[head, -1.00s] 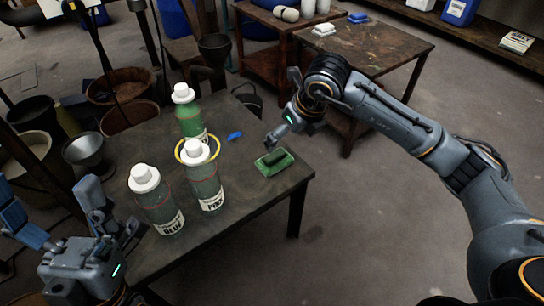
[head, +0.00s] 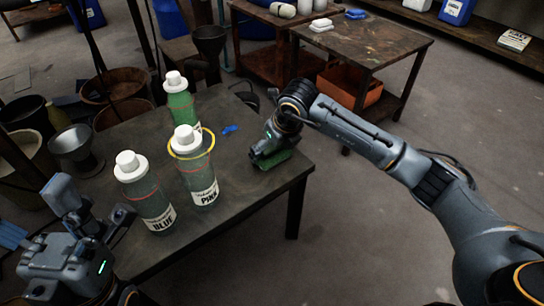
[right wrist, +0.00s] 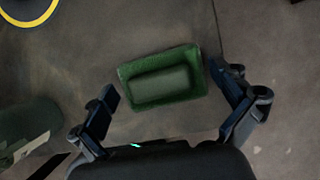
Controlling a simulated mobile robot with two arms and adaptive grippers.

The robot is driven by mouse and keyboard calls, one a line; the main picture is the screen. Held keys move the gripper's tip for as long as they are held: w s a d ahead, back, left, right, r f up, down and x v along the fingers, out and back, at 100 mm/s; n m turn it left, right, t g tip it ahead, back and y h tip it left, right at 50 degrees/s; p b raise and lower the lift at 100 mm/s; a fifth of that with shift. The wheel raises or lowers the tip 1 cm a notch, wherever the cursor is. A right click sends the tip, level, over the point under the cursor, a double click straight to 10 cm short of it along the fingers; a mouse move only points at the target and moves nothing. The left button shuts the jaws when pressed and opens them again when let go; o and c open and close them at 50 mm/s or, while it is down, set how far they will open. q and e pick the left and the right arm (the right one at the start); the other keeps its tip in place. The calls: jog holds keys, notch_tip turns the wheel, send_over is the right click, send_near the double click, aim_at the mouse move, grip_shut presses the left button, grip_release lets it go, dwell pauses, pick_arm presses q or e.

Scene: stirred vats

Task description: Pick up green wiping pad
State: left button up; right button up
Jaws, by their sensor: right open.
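The green wiping pad (head: 279,162) lies near the right edge of the dark table (head: 240,195), partly hidden by my right gripper in the head view. In the right wrist view the pad (right wrist: 163,76) shows as a green block with a raised rim and a darker middle. My right gripper (head: 262,158) is over the pad, pointing down. In the right wrist view its open fingers (right wrist: 165,84) stand on either side of the pad, with a gap at each side. My left gripper (head: 70,215) is at the lower left, fingers spread and empty.
Bottles labelled BLUE (head: 147,195) and PINK (head: 198,172) and a green bottle (head: 181,104) stand left of the pad. A small blue item (head: 229,129) lies between the bottles and my right gripper.

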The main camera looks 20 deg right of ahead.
jog(key=c, duration=0.8)
jog(key=shift+r, duration=0.1)
